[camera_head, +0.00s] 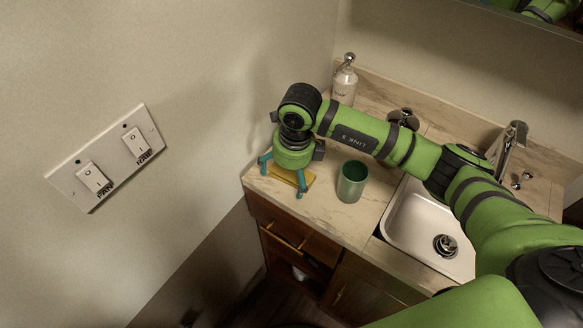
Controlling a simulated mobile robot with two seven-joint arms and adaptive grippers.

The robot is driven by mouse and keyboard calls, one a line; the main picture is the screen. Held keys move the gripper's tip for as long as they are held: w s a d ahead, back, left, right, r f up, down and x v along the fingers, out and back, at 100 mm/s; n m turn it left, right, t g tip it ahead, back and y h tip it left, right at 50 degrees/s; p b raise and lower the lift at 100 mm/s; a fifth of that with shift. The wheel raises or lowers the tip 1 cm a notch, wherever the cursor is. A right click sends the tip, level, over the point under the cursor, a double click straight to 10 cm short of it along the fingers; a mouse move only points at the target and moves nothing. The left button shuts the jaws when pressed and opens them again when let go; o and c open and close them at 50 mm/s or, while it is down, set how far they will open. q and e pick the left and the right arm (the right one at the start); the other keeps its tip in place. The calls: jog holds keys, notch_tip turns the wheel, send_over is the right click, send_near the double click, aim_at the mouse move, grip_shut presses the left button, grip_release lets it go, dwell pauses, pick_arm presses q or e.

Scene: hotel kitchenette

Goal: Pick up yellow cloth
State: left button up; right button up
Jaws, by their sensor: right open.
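The yellow cloth (308,178) lies on the left end of the counter, partly hidden under my right gripper. My right gripper (282,175) points down over the cloth with its teal fingers spread apart, one on each side of it. It is open. I cannot tell whether the fingertips touch the cloth or the counter. My left gripper is not in view.
A green cup (352,182) stands just right of the gripper. A soap bottle (344,82) is behind my arm. A sink (412,225) with a faucet (513,140) is to the right. The wall with a switch plate (108,155) is close on the left.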

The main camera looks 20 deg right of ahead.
aim_at(288, 172)
jog(key=shift+f, duration=0.1)
jog(key=shift+c, duration=0.8)
jog(key=c, duration=0.7)
jog(key=shift+c, duration=0.8)
notch_tip(288, 172, up, 9)
jog(key=shift+r+b, duration=0.15)
jog(key=shift+b, duration=1.1)
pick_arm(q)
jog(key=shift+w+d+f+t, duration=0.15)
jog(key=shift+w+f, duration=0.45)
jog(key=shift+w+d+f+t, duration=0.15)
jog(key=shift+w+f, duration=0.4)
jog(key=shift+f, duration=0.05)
pick_arm(e)
jog(key=shift+r, duration=0.4)
jog(key=shift+o, duration=0.3)
